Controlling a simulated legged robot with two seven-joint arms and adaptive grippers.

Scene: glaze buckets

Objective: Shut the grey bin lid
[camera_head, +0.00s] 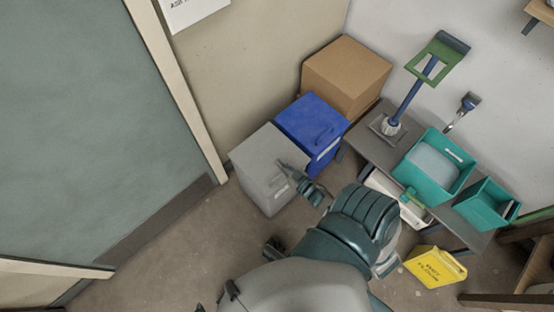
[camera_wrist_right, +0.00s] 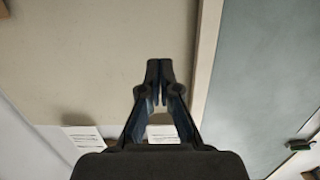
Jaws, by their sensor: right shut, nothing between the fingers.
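The grey bin (camera_head: 277,203) stands against the wall beside the blue bin. Its grey lid (camera_head: 258,152) lies flat across the top and looks down; I cannot tell whether a small gap remains at its edge. My right gripper (camera_head: 283,165) is in front of the right part of the lid in the head view, and I cannot tell whether it touches. In the right wrist view its fingers (camera_wrist_right: 159,72) are together with nothing between them. The bin does not show in that view.
A blue bin (camera_head: 300,122) and a cardboard box (camera_head: 347,72) stand behind the grey bin. A low table (camera_head: 368,150) with teal tubs (camera_head: 462,172) is at right. A yellow sign (camera_head: 436,266) is on the floor. The door (camera_head: 85,120) is at left.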

